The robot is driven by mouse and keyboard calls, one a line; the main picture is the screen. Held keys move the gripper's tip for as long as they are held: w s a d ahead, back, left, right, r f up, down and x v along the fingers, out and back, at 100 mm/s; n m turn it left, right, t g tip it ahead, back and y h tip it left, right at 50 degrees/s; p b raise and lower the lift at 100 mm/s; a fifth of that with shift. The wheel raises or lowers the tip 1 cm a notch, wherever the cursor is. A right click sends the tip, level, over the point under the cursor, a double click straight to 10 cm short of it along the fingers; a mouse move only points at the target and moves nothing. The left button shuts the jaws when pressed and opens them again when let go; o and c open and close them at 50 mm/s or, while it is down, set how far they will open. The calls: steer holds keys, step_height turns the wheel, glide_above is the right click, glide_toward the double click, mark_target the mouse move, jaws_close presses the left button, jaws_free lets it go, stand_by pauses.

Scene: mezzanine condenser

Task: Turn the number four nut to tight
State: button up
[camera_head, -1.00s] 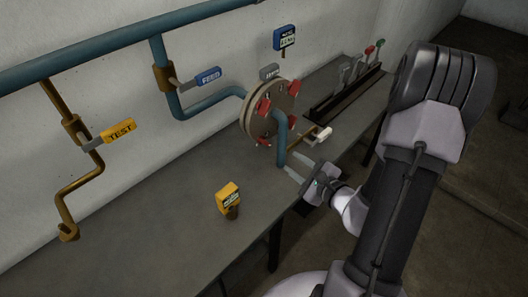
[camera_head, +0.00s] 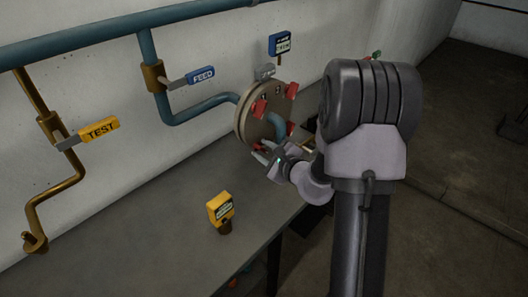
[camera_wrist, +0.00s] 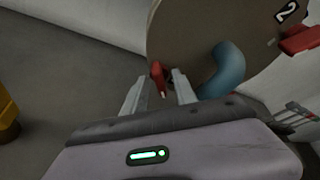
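The round tan flange (camera_head: 248,128) stands upright at the end of the blue pipe, with several red nuts around its face. It also fills the top of the wrist view (camera_wrist: 190,38). My gripper (camera_head: 262,153) is at the flange's lower edge. In the wrist view its two fingers (camera_wrist: 158,90) are apart, one on each side of a red nut (camera_wrist: 158,76). I cannot tell whether they touch it. That nut's number is not visible. Another red nut (camera_wrist: 300,40) sits beside a label reading 2 (camera_wrist: 287,12). The number four label cannot be made out.
A blue elbow pipe (camera_wrist: 226,70) leaves the flange face right of my fingers. A yellow device (camera_head: 221,210) stands on the grey bench (camera_head: 150,220). FEED (camera_head: 201,75) and TEST (camera_head: 100,129) valve handles are at left. A blue display (camera_head: 282,45) stands above the flange.

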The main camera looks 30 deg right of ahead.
jaws_close()
steer(key=shift+r+p, duration=0.1)
steer(key=shift+p, duration=0.2)
steer(key=shift+w+d+m+g+y+p, duration=0.15)
steer(key=shift+m+g+y+p, duration=0.3)
steer(key=shift+m+y+p, duration=1)
steer(key=shift+s+d+m+g+y+p, duration=0.15)
steer(key=shift+m+g+y+p, duration=0.35)
steer(key=shift+m+p, duration=1.7)
steer(key=shift+w+d+m+g+y+p, duration=0.25)
steer(key=shift+m+y+p, duration=0.8)
steer(key=shift+p, duration=1.55)
steer(key=shift+s+a, duration=0.1)
jaws_free()
